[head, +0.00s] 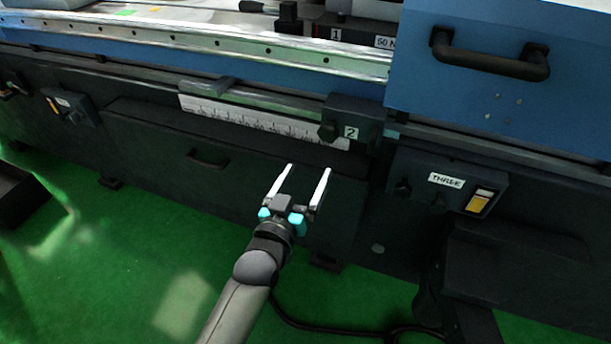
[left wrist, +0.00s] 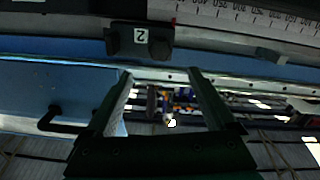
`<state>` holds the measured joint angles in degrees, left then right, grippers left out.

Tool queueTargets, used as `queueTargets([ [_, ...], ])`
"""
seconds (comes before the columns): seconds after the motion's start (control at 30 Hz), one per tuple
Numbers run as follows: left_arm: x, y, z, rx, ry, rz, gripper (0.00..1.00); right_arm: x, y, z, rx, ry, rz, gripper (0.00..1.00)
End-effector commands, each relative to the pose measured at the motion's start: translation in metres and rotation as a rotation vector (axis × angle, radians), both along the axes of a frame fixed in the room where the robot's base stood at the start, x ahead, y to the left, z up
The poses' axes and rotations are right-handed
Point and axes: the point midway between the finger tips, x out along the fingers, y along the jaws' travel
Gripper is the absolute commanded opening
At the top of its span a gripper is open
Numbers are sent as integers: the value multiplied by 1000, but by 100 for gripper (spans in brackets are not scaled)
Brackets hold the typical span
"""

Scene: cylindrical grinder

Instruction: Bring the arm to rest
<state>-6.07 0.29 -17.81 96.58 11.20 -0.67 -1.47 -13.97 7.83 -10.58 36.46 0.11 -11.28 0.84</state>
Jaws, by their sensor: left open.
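My left gripper (head: 309,177) is open and empty, its two pale fingers apart and pointing toward the front of the grinder. My arm reaches up to it from the bottom of the head view. In the left wrist view the two fingers (left wrist: 160,75) stand apart as dark bars with nothing between them. The grinder's dark front panel (head: 140,140) is behind the gripper in the head view; I cannot tell the exact gap. My right gripper is not in view.
A block labelled 2 (head: 345,130) sits beside a white scale (head: 250,118) above the gripper. A box labelled THREE (head: 450,181) is to the right. A blue cover with a black handle (head: 490,62) is at the upper right. The green floor (head: 110,270) is mostly clear.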

Motion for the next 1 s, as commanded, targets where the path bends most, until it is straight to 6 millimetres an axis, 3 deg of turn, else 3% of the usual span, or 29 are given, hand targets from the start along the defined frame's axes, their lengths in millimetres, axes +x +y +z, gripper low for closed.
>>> queueTargets([
  [0.37, -1, 1, -6, 10, 21, 1, 89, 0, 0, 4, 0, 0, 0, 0],
  [0.47, -8, 5, -32, 46, 100, 2, 89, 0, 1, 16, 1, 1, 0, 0],
  [0.57, -29, 16, -80, 112, 249, 3, 89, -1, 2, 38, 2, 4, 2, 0],
  [0.67, -68, 33, -137, 193, 434, 2, 89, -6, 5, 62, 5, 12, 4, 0],
  [0.8, -145, 65, -205, 301, 693, -5, 89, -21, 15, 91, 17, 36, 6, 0],
  [0.87, -183, 79, -227, 343, 800, -10, 89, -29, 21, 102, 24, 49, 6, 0],
  [1.0, -279, 113, -262, 433, 1035, -24, 89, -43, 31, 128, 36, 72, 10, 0],
])
